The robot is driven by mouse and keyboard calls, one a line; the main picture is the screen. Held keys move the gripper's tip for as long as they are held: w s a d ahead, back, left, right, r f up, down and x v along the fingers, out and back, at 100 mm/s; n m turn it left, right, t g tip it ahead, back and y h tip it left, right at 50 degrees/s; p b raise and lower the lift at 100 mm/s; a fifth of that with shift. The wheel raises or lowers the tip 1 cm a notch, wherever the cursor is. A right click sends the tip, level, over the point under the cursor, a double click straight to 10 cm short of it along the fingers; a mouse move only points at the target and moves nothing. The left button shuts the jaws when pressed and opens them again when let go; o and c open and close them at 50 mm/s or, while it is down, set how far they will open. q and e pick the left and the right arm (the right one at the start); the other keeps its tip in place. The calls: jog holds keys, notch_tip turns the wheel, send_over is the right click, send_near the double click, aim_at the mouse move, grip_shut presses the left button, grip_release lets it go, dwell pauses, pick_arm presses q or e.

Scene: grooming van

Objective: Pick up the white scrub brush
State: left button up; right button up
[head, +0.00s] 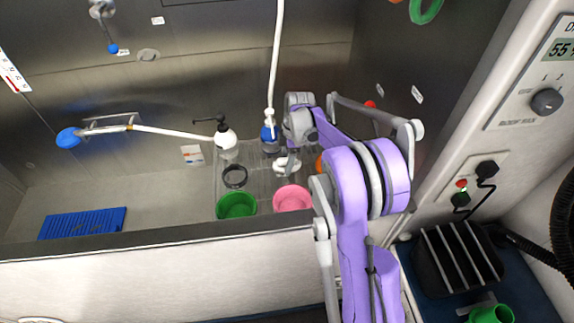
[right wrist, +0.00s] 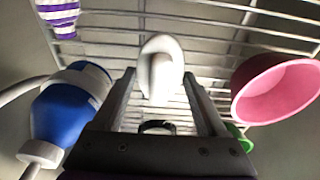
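The white scrub brush (right wrist: 161,66) shows in the right wrist view, on a wire rack just beyond and between my right fingertips. My right gripper (right wrist: 158,76) is open, with a finger on each side of the brush's line; I cannot tell whether they touch it. In the head view the brush (head: 288,168) is a small white shape below my right gripper (head: 292,156), partly hidden by it. My left gripper is not in view.
The wire rack (head: 262,189) in the tub also holds a pink bowl (head: 292,199), a green bowl (head: 237,205), a black ring (head: 235,177), a white pump bottle (head: 226,141) and a blue bottle (head: 268,139). The tub's front wall (head: 150,239) is in front.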

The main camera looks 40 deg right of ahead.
jog(key=c, duration=0.9)
jog(key=shift+r, duration=0.55)
jog(key=s, duration=0.1)
jog(key=s+a, duration=0.1)
jog(key=s, duration=0.1)
jog(key=shift+s+a+b, duration=0.2)
jog(key=shift+a+b, duration=0.05)
jog(key=shift+b, duration=0.15)
notch_tip(320, 180, up, 14)
jog(key=p, duration=0.1)
jog(key=shift+s, duration=0.15)
jog(key=o, duration=0.9)
jog(key=c, duration=0.6)
jog(key=shift+a, duration=0.1)
jog(key=shift+c, duration=0.2)
